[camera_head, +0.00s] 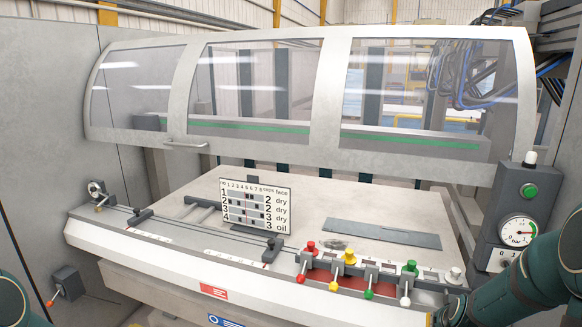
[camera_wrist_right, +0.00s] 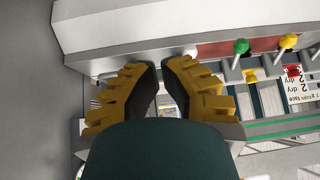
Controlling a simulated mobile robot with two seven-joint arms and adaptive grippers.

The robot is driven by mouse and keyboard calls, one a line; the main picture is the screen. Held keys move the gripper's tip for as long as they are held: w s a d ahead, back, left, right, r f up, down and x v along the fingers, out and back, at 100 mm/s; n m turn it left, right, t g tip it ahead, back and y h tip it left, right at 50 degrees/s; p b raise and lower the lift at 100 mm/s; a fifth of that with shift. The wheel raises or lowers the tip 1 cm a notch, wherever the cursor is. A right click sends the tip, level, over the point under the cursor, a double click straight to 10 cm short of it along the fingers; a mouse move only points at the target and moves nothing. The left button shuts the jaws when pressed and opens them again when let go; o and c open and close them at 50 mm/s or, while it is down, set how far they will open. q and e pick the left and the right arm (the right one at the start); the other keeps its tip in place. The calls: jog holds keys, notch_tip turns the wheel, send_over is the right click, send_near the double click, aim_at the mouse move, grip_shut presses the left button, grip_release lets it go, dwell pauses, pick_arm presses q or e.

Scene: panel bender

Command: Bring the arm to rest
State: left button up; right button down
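My right arm (camera_head: 525,285) is dark green and comes in from the lower right of the head view, reaching the right front of the machine's ledge. In the right wrist view my right gripper (camera_wrist_right: 160,66) has yellow ribbed fingers with dark pads. A narrow gap shows between the fingertips, and nothing is seen held in it. The fingers lie over the front ledge, beside the coloured-knob levers; contact cannot be told. Of my left arm (camera_head: 12,302) only a dark green part shows at the lower left edge; its gripper is out of view.
The front ledge (camera_head: 165,257) carries levers with a red knob (camera_head: 311,247), yellow knob (camera_head: 349,256) and green knob (camera_head: 410,267). A printed card (camera_head: 256,205) and grey strip (camera_head: 382,233) are on the bed. A gauge box (camera_head: 515,230) stands right. The clear guard (camera_head: 262,85) is raised.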

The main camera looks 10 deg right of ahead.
jog(key=w+a+f+n+g+y+b, duration=0.1)
jog(key=w+a+f+n+y+b, duration=0.2)
jog(key=a+f, duration=1)
pick_arm(q)
notch_tip(320, 180, down, 12)
jog(key=w+d+b, duration=0.1)
jog(key=b, duration=0.5)
jog(key=shift+r, duration=0.15)
pick_arm(e)
jog(key=s+a+f+g+y, duration=0.1)
jog(key=s+a+f+y, duration=0.1)
jog(key=s+a+f, duration=0.4)
jog(key=s+a+f+g+y, duration=0.2)
jog(key=s+a+f, duration=0.4)
jog(key=a, duration=1)
notch_tip(320, 180, down, 3)
jog(key=shift+a+f+n+g, duration=0.1)
jog(key=shift+a+n+g, duration=0.2)
jog(key=shift+n, duration=0.1)
